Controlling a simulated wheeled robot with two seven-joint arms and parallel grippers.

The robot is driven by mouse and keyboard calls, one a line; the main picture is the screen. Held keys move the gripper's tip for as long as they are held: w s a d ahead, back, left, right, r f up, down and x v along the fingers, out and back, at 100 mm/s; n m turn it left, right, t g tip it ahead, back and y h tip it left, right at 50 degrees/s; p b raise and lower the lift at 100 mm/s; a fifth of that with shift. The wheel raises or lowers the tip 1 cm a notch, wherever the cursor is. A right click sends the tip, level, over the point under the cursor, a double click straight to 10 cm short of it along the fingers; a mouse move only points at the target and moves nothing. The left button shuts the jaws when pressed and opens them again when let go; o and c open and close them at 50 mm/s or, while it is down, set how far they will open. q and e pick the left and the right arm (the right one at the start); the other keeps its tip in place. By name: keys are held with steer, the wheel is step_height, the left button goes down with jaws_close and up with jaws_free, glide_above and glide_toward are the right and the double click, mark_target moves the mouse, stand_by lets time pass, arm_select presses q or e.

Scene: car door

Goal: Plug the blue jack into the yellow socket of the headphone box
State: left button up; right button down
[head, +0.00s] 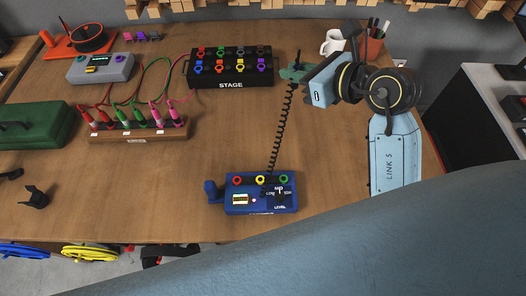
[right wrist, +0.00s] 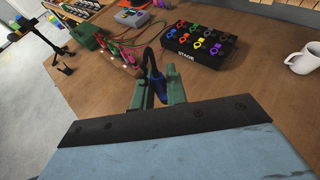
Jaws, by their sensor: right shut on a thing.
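The blue headphone box (head: 260,205) sits near the front edge of the table. A red, a yellow and a green ring socket line its back edge; the yellow socket (head: 260,179) is the middle one and looks empty. My right gripper (head: 293,74), with green fingers, is far behind the box towards the back of the table. In the right wrist view it is shut on the blue jack (right wrist: 157,90), between its fingers. The jack's tip is hidden. A coiled black cable (head: 281,130) runs from near the gripper to the box. My left gripper is not in view.
The black STAGE box (head: 231,82) stands left of my right gripper. A wooden rack (head: 138,135) of red, green and pink plugs is farther left. A white mug (head: 332,42) and a pen pot (head: 371,45) stand behind. The table between gripper and headphone box is clear except for the cable.

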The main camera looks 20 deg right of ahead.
arm_select(q)
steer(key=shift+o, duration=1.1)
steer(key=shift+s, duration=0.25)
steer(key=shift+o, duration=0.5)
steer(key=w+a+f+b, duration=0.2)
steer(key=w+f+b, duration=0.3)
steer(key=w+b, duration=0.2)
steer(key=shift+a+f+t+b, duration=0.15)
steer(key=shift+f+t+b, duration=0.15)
steer(key=shift+b, duration=0.4)
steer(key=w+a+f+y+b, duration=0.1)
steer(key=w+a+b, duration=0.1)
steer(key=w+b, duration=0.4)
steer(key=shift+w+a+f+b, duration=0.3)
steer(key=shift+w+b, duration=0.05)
steer(key=shift+b, duration=0.6)
arm_select(e)
steer(key=s+a+f+n+g+y, duration=0.3)
steer(key=a+f+n+g, duration=0.1)
steer(key=f, duration=0.4)
steer(key=s+a+f+n+g+y, duration=0.3)
steer(key=s+a+f+n+g, duration=0.1)
steer(key=f, duration=0.4)
steer(key=shift+s+a+f+n, duration=0.15)
steer(key=shift+a+f+n, duration=0.3)
steer(key=shift+a, duration=0.6)
